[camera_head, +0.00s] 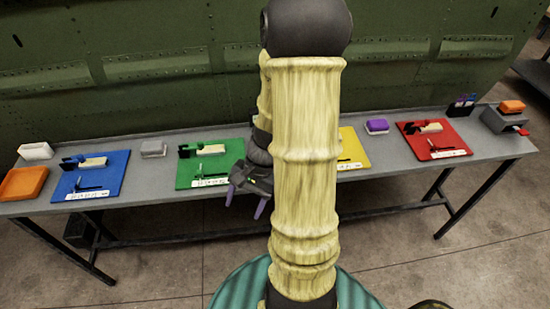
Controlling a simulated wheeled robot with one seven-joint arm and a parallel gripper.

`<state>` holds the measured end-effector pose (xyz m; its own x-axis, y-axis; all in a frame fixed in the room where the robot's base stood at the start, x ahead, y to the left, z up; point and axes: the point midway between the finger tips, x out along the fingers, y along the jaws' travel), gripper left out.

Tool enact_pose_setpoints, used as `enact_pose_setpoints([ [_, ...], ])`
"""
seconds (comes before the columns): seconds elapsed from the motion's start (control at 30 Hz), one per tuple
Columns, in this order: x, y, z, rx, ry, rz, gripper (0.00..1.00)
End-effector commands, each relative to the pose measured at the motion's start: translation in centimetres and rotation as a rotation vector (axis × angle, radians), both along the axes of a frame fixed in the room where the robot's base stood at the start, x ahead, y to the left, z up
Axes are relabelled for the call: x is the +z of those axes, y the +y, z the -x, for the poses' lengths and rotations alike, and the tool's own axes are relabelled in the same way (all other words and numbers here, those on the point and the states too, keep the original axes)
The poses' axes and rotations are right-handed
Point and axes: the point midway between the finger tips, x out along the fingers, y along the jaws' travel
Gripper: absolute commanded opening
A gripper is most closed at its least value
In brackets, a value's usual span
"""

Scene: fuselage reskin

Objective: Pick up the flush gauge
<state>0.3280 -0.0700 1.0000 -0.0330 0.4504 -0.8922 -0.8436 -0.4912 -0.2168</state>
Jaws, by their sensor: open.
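I cannot tell which item is the flush gauge at this size. Small dark tools with pale blocks lie on the blue mat (112,181), the green mat (228,162) and the red mat (456,141). Each of these mats has a white label strip along its front. A yellow mat (353,149) is mostly hidden behind my arm, so what lies on it is largely out of sight. My gripper (246,204) is open, with its purple fingers pointing down. It appears just right of the green mat, near the table's front edge, and I see nothing between its fingers.
The long grey table (150,205) stands before a green riveted fuselage panel (150,60). An orange tray (22,184), a white box (35,151), a grey box (153,149) and a purple-topped box (376,127) stand on it. At right are a dark holder (461,105) and an orange block (512,106).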

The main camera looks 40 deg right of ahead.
Motion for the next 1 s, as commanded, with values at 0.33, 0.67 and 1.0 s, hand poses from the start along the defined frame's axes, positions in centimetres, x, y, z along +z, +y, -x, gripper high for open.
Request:
enact_pose_setpoints([
  [0.33,-4.1,-4.7,-1.4,-0.578,0.063,-0.429,0.62],
  [0.67,-5.8,-13.7,-2.4,-1.108,-0.057,-0.876,0.62],
  [1.0,-6.4,-24.2,0.4,-1.493,-0.297,-1.244,0.62],
])
